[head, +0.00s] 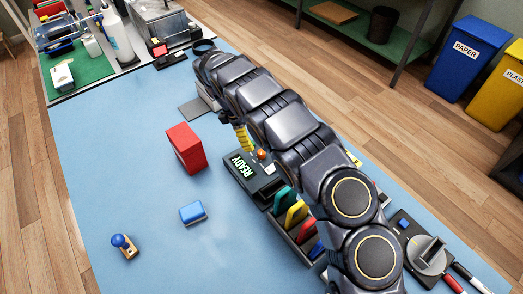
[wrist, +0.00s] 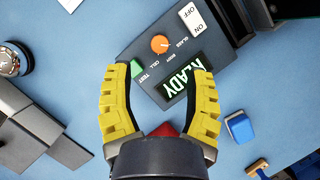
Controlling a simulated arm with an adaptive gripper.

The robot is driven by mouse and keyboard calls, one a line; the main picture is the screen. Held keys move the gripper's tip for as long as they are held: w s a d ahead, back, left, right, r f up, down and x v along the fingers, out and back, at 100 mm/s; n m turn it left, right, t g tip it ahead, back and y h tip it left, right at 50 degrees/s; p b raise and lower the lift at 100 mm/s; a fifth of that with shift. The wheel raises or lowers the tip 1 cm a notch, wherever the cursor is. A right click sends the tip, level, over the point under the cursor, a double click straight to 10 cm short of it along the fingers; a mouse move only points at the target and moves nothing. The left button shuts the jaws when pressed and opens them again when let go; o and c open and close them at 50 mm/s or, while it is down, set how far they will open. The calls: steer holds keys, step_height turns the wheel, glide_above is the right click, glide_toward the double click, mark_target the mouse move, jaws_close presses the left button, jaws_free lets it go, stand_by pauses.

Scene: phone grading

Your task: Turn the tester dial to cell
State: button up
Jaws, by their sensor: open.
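The tester (head: 270,186) is a dark box in the middle of the table with a lit READY display (wrist: 185,80). Its orange dial (wrist: 160,44) sits beside the labels GLASS, BODY and CELL; the dial also shows in the head view (head: 261,154). I cannot tell which label the dial points at. A green TEST button (wrist: 136,68) is near my left finger. My gripper (wrist: 161,70) is open and empty, its yellow fingers spread over the tester's near side, with the dial ahead of the fingertips. In the head view my gripper (head: 243,138) is mostly hidden by my arm.
The left of the blue table is mostly clear.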

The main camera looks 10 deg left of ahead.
mark_target(261, 152)
steer(key=x, duration=0.7)
steer(key=shift+d, duration=0.1)
jaws_close()
